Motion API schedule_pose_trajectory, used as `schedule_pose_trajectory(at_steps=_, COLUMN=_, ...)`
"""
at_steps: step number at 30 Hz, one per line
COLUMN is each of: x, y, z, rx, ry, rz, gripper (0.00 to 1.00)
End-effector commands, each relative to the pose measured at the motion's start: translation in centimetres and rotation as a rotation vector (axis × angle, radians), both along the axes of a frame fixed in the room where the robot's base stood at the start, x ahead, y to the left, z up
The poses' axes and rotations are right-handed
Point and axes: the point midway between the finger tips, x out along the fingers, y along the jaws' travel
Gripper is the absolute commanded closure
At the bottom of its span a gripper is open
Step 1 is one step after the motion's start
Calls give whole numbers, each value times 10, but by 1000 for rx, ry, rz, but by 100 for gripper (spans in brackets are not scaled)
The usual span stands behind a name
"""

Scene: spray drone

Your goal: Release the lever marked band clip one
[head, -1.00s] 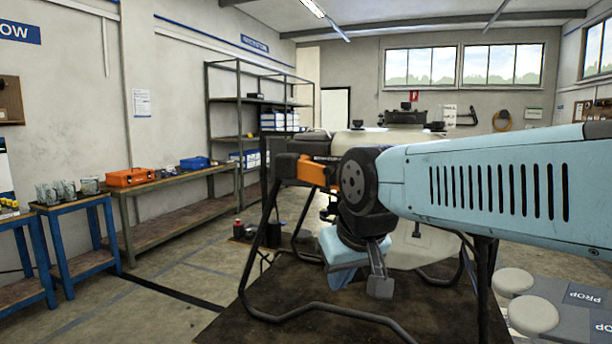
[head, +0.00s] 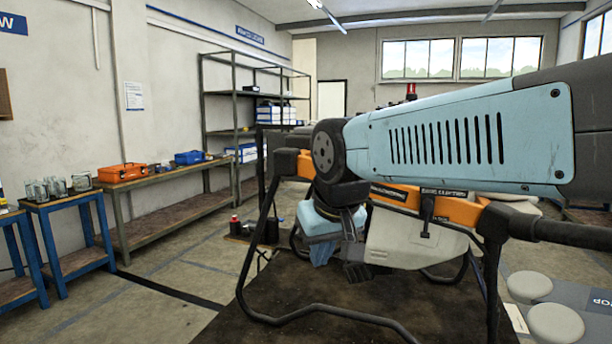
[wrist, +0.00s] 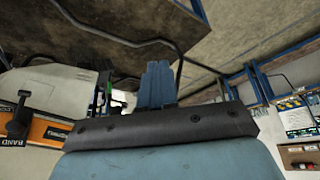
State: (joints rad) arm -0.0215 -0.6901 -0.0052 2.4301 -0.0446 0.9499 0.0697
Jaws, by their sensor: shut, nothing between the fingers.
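A black lever (head: 427,213) hangs on the orange bar (head: 460,210) of the drone, below a dark label that seems to begin "BAND CLIP"; its number is too small to read. The lever also shows in the wrist view (wrist: 18,118) at the left edge, above a label reading "BAND". My forearm hides the drone's upper part.
Black landing-gear tubes (head: 330,308) frame the space below my gripper. The white tank (head: 410,242) is just behind and right of it. Round grey stools (head: 555,323) stand at lower right; benches (head: 165,200) are at left.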

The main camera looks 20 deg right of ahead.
Motion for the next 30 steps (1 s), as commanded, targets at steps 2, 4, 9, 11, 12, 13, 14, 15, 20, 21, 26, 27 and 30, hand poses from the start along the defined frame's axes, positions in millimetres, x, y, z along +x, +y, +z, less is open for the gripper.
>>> schedule_pose_trajectory(at_steps=2, x=18, y=-2, z=15, rx=-13, ry=33, rz=-27, gripper=100)
schedule_pose_trajectory(at_steps=4, x=35, y=-7, z=29, rx=-28, ry=63, rz=-66, gripper=100)
schedule_pose_trajectory(at_steps=9, x=81, y=-19, z=60, rx=-81, ry=127, rz=-175, gripper=100)
schedule_pose_trajectory(at_steps=11, x=97, y=-23, z=71, rx=-103, ry=145, rz=-219, gripper=100)
schedule_pose_trajectory(at_steps=12, x=109, y=-26, z=77, rx=-118, ry=156, rz=-248, gripper=100)
schedule_pose_trajectory(at_steps=13, x=117, y=-28, z=82, rx=-130, ry=164, rz=-272, gripper=100)
schedule_pose_trajectory(at_steps=14, x=126, y=-29, z=86, rx=-144, ry=170, rz=-294, gripper=100)
schedule_pose_trajectory(at_steps=15, x=138, y=-31, z=92, rx=-160, ry=177, rz=-326, gripper=100)
schedule_pose_trajectory(at_steps=20, x=185, y=-36, z=113, rx=-237, ry=195, rz=-458, gripper=100)
schedule_pose_trajectory(at_steps=21, x=196, y=-37, z=118, rx=-257, ry=194, rz=-491, gripper=100)
schedule_pose_trajectory(at_steps=26, x=238, y=-37, z=134, rx=-335, ry=183, rz=-621, gripper=100)
schedule_pose_trajectory(at_steps=27, x=246, y=-36, z=137, rx=-351, ry=179, rz=-647, gripper=100)
schedule_pose_trajectory(at_steps=30, x=262, y=-34, z=143, rx=-385, ry=166, rz=-702, gripper=100)
